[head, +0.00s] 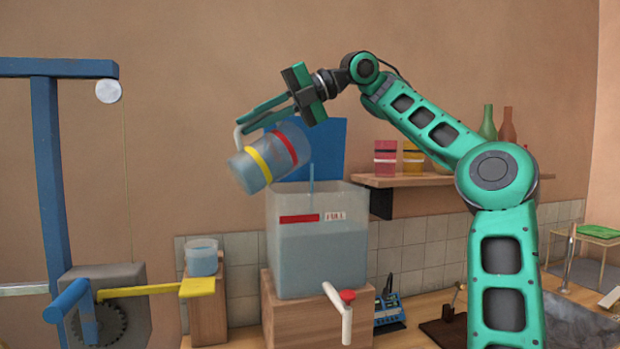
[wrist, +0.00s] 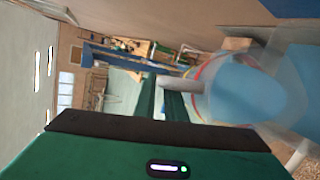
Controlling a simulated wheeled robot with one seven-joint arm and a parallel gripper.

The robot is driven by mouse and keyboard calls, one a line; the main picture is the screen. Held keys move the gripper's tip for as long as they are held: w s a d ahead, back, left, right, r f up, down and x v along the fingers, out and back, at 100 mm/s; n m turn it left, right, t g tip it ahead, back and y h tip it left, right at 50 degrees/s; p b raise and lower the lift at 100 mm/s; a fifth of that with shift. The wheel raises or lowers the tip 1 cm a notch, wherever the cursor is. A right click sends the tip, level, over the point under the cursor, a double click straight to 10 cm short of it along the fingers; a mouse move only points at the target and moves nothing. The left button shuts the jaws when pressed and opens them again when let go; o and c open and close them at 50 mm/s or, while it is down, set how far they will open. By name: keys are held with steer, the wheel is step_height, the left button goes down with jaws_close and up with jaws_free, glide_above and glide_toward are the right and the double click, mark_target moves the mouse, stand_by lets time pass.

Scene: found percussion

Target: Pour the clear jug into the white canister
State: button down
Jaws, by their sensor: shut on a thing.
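The clear jug (head: 268,160), with a red and a yellow band, is held tilted in the air above and left of the canister. My gripper (head: 255,119) is shut on its pale handle (head: 239,138). In the wrist view the handle (wrist: 180,86) lies at the fingers, and the jug (wrist: 245,92) shows blue liquid inside. The white canister (head: 318,243) is a translucent square tank on a wooden block, with a red label and bluish liquid well up its walls. A thin blue stream (head: 311,176) drops from beside the jug's right end into the canister's open top.
A white tap with a red knob (head: 347,296) sticks out of the canister's front. A small clear cup (head: 202,258) stands on a wooden block to the left, near a yellow lever (head: 197,287) and a blue frame (head: 47,180). A wall shelf (head: 410,181) holds tins and bottles.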

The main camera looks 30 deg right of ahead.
steer(key=shift+d+f+y+b, duration=0.15)
steer(key=shift+d+y+b, duration=0.2)
steer(key=shift+y+b, duration=0.05)
stand_by(0.9)
steer(key=shift+d+r+m+y+b, duration=0.2)
steer(key=shift+d+m+y+b, duration=0.2)
steer(key=shift+d+y+b, duration=0.4)
stand_by(1.4)
